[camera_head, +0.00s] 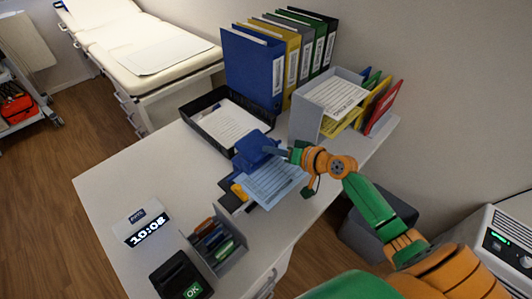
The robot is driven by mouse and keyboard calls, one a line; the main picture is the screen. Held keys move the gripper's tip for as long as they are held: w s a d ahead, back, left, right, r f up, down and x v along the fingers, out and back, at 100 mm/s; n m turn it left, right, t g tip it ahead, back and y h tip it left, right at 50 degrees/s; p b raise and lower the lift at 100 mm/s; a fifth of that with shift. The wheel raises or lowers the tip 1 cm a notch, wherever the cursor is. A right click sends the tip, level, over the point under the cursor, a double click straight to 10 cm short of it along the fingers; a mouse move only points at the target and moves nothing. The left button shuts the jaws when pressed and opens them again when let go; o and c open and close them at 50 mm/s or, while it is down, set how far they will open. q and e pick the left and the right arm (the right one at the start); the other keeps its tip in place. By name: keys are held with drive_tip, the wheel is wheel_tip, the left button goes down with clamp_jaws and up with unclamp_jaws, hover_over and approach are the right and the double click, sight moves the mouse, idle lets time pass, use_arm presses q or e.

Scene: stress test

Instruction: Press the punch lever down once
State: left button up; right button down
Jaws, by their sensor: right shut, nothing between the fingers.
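A blue hole punch (253,151) stands on the white desk (118,182), near its middle right. A light blue printed sheet (272,184) lies at the front of the punch, with its back edge at or under it. My right gripper (279,152) reaches in from the right on an orange and green arm. Its fingers are shut and empty, close beside the upper right part of the punch. I cannot tell whether they touch the lever. My left gripper is not in view.
A black paper tray (206,104), several binders (252,70) and a grey file holder (308,118) line the back. The left desk middle is clear.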

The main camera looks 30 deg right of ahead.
idle(0.8)
drive_tip(key=shift+w+f+b, duration=0.15)
drive_tip(key=shift+f+b, duration=0.25)
drive_tip(key=shift+f, duration=0.2)
drive_tip(key=shift+s+a+f+b, duration=0.25)
drive_tip(key=shift+f+b, duration=0.35)
drive_tip(key=shift+b, duration=0.2)
idle(0.9)
drive_tip(key=shift+d+r, duration=0.1)
drive_tip(key=shift+r, duration=0.05)
drive_tip(key=shift+w+r+p, duration=0.25)
drive_tip(key=shift+r+p, duration=0.5)
drive_tip(key=shift+p, duration=0.1)
drive_tip(key=shift+w, duration=0.3)
